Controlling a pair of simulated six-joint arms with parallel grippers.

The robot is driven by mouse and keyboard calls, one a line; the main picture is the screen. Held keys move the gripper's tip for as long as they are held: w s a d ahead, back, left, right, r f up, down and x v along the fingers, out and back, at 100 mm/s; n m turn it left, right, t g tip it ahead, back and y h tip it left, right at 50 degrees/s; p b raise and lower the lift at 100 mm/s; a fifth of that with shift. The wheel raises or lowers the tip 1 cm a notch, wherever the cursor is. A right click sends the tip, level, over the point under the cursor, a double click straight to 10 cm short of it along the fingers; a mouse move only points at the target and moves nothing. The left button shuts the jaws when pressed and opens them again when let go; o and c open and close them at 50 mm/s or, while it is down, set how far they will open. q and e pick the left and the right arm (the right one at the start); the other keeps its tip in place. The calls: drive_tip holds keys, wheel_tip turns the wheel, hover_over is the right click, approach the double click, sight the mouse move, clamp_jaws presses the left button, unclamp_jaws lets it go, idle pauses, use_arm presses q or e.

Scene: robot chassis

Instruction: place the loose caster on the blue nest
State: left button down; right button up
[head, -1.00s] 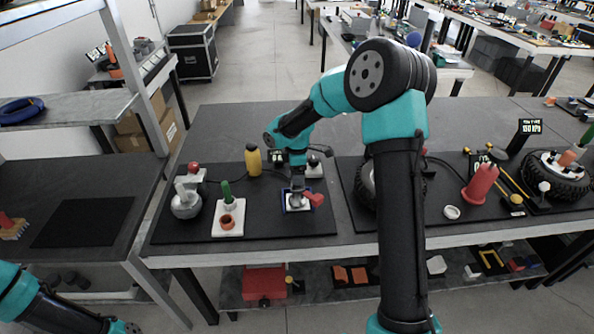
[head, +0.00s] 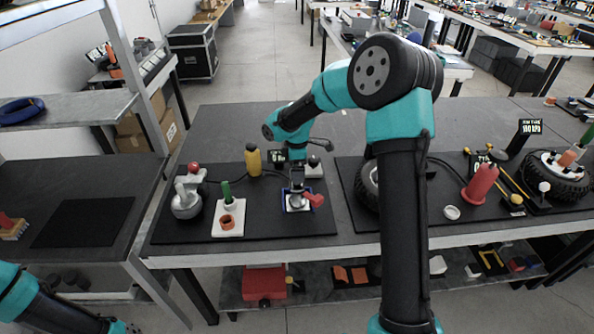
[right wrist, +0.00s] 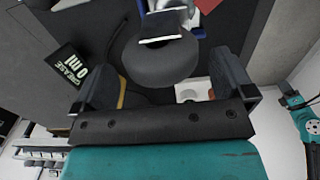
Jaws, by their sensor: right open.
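The caster (right wrist: 160,62) is a grey wheel with a pale top plate, seen in the right wrist view. The blue nest (right wrist: 198,30) shows beside it, partly covered by it. In the head view the caster (head: 296,202) sits at the blue nest (head: 287,209), with a red handle at its right. Whether it is fully seated I cannot tell. My right gripper (head: 297,182) is just above it; in the wrist view the open fingers (right wrist: 168,82) stand on either side of the wheel, apart from it.
A white block with an orange ring (head: 228,222) and green peg stands left of the nest. A yellow bottle (head: 253,160) stands behind it. A tyre (head: 368,185) and red cone (head: 480,185) lie to the right.

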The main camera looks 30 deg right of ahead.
wheel_tip(320, 180, up, 10)
drive_tip(key=shift+f, duration=0.1)
idle(1.9)
